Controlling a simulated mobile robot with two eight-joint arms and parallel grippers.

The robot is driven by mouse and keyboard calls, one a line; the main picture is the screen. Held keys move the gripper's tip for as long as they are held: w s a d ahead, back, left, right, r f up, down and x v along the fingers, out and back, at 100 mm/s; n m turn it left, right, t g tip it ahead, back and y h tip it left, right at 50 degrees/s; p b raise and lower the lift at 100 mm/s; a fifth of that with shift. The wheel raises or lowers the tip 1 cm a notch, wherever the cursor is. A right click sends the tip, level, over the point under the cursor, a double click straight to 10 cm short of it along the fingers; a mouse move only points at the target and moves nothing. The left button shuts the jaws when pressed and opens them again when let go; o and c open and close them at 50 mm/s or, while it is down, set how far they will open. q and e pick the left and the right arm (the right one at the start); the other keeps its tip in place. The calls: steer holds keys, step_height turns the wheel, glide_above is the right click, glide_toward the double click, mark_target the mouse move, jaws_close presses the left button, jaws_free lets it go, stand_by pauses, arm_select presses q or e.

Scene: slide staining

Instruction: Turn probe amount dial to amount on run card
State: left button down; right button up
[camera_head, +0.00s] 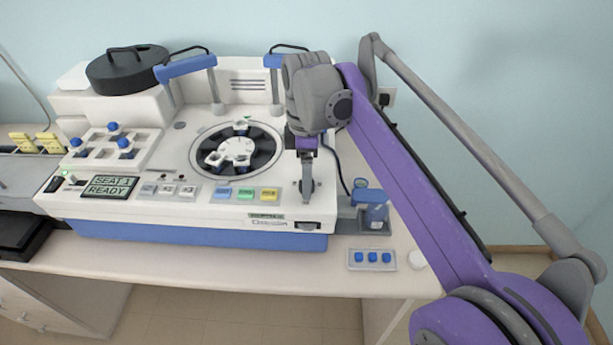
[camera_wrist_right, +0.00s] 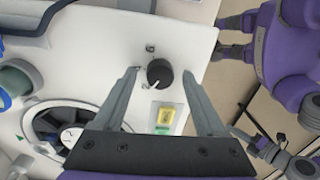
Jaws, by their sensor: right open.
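The dial is a black round knob with a white pointer line (camera_wrist_right: 160,73) on the white stainer's panel in the right wrist view. In the head view it is hidden by my right gripper. My right gripper (camera_head: 306,190) points down over the right front of the stainer (camera_head: 190,222). In the wrist view its fingers (camera_wrist_right: 159,74) are open, one on each side of the dial, with gaps between; contact cannot be made out. Small marks sit near the dial, too small to read. I cannot pick out a run card. My left gripper is not in view.
A display (camera_head: 109,187) reads "SEAT 1 READY". Green and yellow buttons (camera_head: 268,194) lie left of my gripper. A round carousel (camera_head: 236,150) is behind them. A tray with blue caps (camera_head: 372,260) and a blue-topped bottle (camera_head: 372,205) stand at the right.

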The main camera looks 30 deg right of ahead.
jaws_close()
stand_by(0.4)
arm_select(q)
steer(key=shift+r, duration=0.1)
arm_select(e)
steer(key=shift+m, duration=0.3)
steer(key=m+p, duration=0.1)
steer(key=m, duration=0.3)
steer(key=shift+m, duration=0.3)
steer(key=m+p, duration=0.1)
steer(key=m, duration=0.5)
steer(key=shift+t, duration=0.3)
steer(key=m, duration=0.6)
steer(key=shift+m, duration=0.4)
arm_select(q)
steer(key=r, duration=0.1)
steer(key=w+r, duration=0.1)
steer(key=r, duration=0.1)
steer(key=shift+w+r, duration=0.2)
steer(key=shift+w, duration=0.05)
arm_select(e)
steer(key=m, duration=0.5)
steer(key=shift+s+m, duration=0.1)
steer(key=shift+m, duration=0.3)
arm_select(q)
steer(key=shift+p, duration=0.3)
arm_select(e)
steer(key=shift+t, duration=0.3)
